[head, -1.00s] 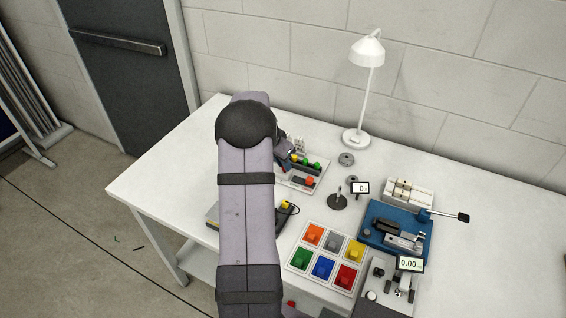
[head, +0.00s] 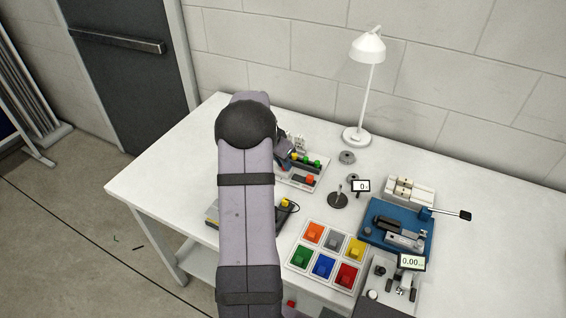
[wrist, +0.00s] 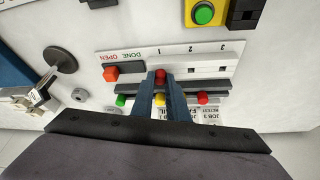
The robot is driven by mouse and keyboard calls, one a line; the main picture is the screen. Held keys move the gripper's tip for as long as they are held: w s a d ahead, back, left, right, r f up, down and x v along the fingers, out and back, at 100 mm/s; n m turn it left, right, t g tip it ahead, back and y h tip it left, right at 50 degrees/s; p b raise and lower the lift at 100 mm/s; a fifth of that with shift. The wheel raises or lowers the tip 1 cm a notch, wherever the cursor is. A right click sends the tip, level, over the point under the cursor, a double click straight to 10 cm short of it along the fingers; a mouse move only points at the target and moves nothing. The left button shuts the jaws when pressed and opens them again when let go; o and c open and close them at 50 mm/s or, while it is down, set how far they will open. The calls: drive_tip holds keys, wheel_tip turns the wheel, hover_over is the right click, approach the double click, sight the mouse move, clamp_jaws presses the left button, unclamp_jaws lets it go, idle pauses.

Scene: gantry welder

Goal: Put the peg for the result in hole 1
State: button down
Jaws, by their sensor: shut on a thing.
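My gripper (wrist: 161,78) is shut on a red peg (wrist: 160,75), whose top shows between the blue fingertips in the wrist view. It is over the white board (wrist: 237,56) at the place of label 1. Hole 1 is hidden under the fingers, so I cannot tell whether the peg is in it. Holes 2 (wrist: 191,71) and 3 (wrist: 220,70) look empty. Behind the holes, a dark rack holds a green peg (wrist: 120,100), a yellow peg (wrist: 160,99) and another red peg (wrist: 202,98). The head view shows the board (head: 300,186) partly behind my arm.
A yellow box with a green button (wrist: 204,14) lies beyond the board. A round-based stand (head: 338,200), a tray of coloured buttons (head: 326,256) and a blue fixture (head: 375,232) stand to the right.

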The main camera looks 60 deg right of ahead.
drive_tip(key=shift+f, duration=0.1)
idle(0.3)
drive_tip(key=c, duration=1.6)
unclamp_jaws()
drive_tip(key=shift+c, duration=0.2)
drive_tip(key=shift+w+a+r+b, duration=0.1)
drive_tip(key=shift+r+b, duration=0.2)
drive_tip(key=shift+r, duration=0.1)
drive_tip(key=b+v, duration=0.1)
drive_tip(key=v, duration=0.5)
drive_tip(key=shift+a+r+b, duration=0.2)
drive_tip(key=shift+r+b, duration=0.05)
drive_tip(key=shift+b, duration=0.05)
